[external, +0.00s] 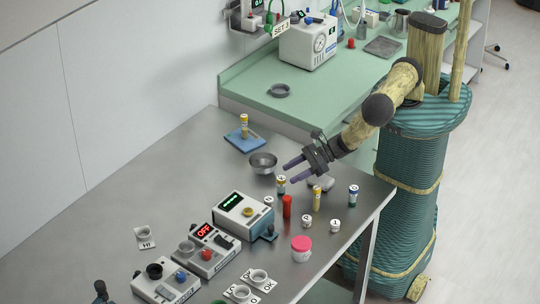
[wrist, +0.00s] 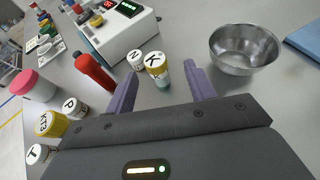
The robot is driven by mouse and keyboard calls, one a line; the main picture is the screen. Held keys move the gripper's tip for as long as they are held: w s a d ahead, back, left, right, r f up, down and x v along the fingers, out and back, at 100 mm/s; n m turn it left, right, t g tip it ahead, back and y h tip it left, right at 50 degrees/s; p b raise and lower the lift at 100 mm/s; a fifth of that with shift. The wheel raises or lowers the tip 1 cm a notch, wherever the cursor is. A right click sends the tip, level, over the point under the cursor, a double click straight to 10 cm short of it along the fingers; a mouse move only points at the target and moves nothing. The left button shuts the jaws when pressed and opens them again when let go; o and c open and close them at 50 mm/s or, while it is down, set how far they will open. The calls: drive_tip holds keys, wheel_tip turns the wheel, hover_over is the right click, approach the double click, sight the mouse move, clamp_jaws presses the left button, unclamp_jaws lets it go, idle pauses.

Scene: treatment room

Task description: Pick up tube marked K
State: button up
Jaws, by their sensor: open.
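The tube marked K (wrist: 157,68) has a yellow-rimmed cap with a black K and a greenish lower part. It stands upright on the grey metal table. In the external view the tube (external: 281,184) is just below my gripper's fingertips. My gripper (external: 290,172) is open and empty, with purple fingers. In the wrist view the tube appears in the gap between the fingertips of my gripper (wrist: 158,76), a little beyond them. I cannot tell whether a finger touches it.
A white-capped item marked N (wrist: 136,60) and a red tube (wrist: 94,72) stand to its left. A metal bowl (wrist: 245,48) is to the right. A yellow-capped tube (wrist: 50,124) and items marked P (wrist: 74,107) and T (wrist: 38,154) stand near. A device (external: 243,214) is close by.

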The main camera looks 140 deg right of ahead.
sight(283, 177)
drive_tip(key=shift+w+d+p, duration=0.25)
drive_tip(key=shift+w+p, duration=0.1)
drive_tip(key=shift+w, duration=0.1)
drive_tip(key=p+x, duration=0.1)
drive_tip(key=x, duration=0.2)
drive_tip(key=shift+w, duration=0.25)
drive_tip(key=shift+w+d+f, duration=0.15)
drive_tip(key=shift+w+f, duration=0.1)
drive_tip(key=shift+w, duration=0.1)
drive_tip(key=c, duration=1)
